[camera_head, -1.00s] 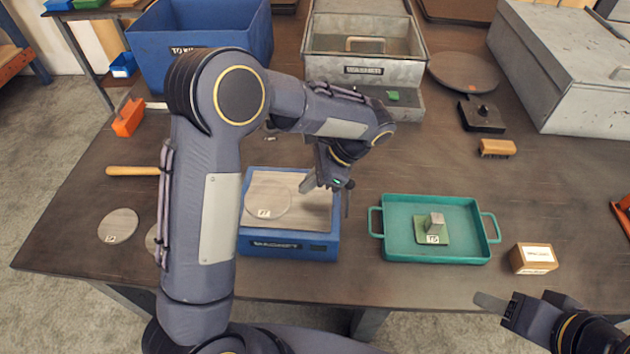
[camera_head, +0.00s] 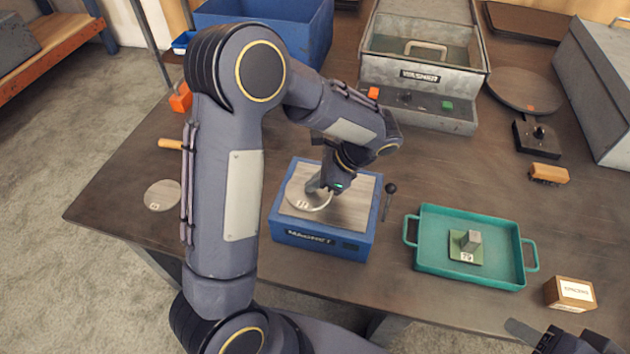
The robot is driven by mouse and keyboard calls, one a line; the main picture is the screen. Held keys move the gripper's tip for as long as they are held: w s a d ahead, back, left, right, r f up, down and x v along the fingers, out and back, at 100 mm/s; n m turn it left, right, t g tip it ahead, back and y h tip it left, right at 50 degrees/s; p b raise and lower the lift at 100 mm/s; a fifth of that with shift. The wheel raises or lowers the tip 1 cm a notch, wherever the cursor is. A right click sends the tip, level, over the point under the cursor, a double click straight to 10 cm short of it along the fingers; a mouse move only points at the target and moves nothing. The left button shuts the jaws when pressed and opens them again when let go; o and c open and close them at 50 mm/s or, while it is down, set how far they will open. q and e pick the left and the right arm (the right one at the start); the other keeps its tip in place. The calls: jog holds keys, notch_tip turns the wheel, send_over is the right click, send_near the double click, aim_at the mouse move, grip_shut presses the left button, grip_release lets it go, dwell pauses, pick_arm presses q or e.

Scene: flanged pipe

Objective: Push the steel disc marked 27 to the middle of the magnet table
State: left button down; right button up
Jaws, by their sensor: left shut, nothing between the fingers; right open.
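The blue magnet table (camera_head: 358,235) stands on the bench with a pale top. A thin steel disc (camera_head: 296,198) lies on the left part of that top; its small label appears to read 27. My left gripper (camera_head: 320,197) is shut and empty, pointing down over the disc's right part, its tips at or just above it. I cannot tell whether they touch. The gripper and wrist hide part of the disc and the top's back. My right gripper (camera_head: 530,337) is open at the bottom right, partly out of frame, away from the disc.
A black-knobbed lever (camera_head: 390,189) stands right of the magnet table. A small box (camera_head: 570,292) is at the right front. Another disc (camera_head: 162,195) lies at the left. The washer (camera_head: 420,100) stands behind.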

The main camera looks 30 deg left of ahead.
pick_arm(q)
jog(key=d, duration=0.1)
jog(key=w+d, duration=0.1)
jog(key=d, duration=0.1)
jog(key=d+p, duration=0.1)
jog(key=shift+w+d+f, duration=0.2)
jog(key=shift+w+f, duration=0.05)
jog(key=shift+f, duration=0.05)
jog(key=shift+w+d+f, duration=0.1)
jog(key=shift+d+f, duration=0.05)
jog(key=shift+d, duration=0.2)
jog(key=shift+w+r+p, duration=0.1)
jog(key=shift+r+p, duration=0.55)
jog(key=shift+r, duration=0.05)
jog(key=shift+w+r, duration=0.1)
jog(key=shift+d, duration=0.35)
jog(key=w+d, duration=0.1)
jog(key=d, duration=0.2)
jog(key=w+d+b, duration=0.1)
jog(key=w+d, duration=0.1)
jog(key=d, duration=0.2)
jog(key=w+d, duration=0.1)
jog(key=d, duration=0.2)
jog(key=shift+w+d, duration=0.15)
jog(key=shift+w, duration=0.15)
